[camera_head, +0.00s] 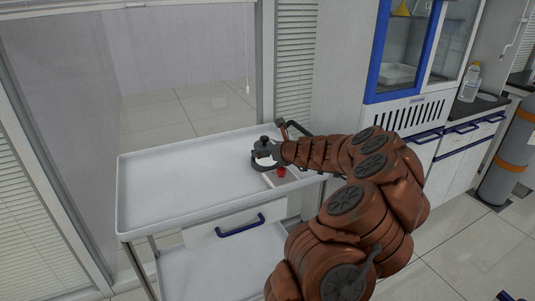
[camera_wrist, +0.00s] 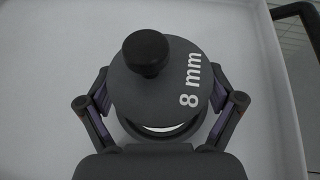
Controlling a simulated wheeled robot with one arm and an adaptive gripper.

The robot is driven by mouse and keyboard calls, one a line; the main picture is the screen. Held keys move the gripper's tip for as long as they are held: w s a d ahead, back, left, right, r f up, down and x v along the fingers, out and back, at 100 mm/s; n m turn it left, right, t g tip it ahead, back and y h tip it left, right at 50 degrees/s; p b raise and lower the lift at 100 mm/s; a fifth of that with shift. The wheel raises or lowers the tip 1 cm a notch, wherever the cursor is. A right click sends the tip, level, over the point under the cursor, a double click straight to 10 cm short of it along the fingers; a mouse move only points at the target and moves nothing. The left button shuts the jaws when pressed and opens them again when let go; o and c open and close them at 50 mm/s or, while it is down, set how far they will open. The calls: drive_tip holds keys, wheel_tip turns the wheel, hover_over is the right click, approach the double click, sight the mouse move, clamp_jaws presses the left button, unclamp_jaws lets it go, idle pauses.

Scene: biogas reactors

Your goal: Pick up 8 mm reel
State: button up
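The 8 mm reel is a dark grey disc with a black knob on top and white "8 mm" lettering. In the wrist view the reel (camera_wrist: 150,90) lies between the two spread fingers of my gripper (camera_wrist: 163,100), one on each side. The fingertips come close to its edges; I cannot tell whether they press on it. In the head view my gripper (camera_head: 268,153) is at the reel over the right part of the white cart (camera_head: 180,185). Whether the reel rests on the cart top is unclear.
A small red object (camera_head: 281,172) is beside my gripper on the cart. The cart's left part is clear. The cart has a raised rim and a dark handle (camera_head: 297,127) at its right end. A glass-fronted cabinet (camera_head: 400,60) and a counter stand to the right.

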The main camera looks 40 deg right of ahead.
drive_tip(key=c, duration=0.5)
drive_tip(key=shift+o, duration=0.2)
